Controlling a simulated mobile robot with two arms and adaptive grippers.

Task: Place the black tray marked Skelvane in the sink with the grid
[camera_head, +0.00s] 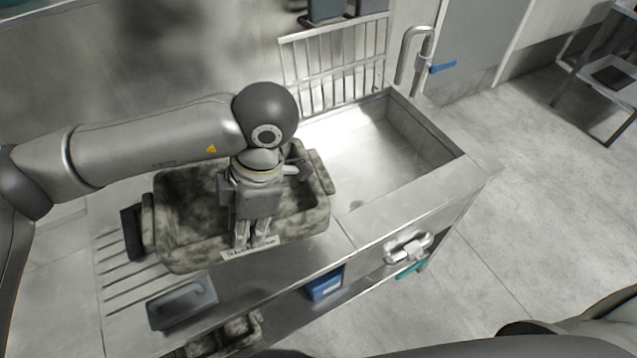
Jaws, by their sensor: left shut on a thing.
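A dark, stained, mottled tray (185,222) with end handles is in front of me over the ribbed drainboard (118,293). A pale label with small, hard-to-read lettering (236,254) is on its near wall. My left gripper (256,242) points down and is shut on the tray's near wall, just above the label. The tray's right end is close to the left edge of the sink (375,170), whose visible basin is empty. A wire grid (335,75) stands upright behind the sink. My right gripper is out of view.
A grey container (182,303) lies on the drainboard's near side. Below the counter are a blue box (325,284) and another mottled tray (235,332). A tap (411,62) rises at the sink's back right corner.

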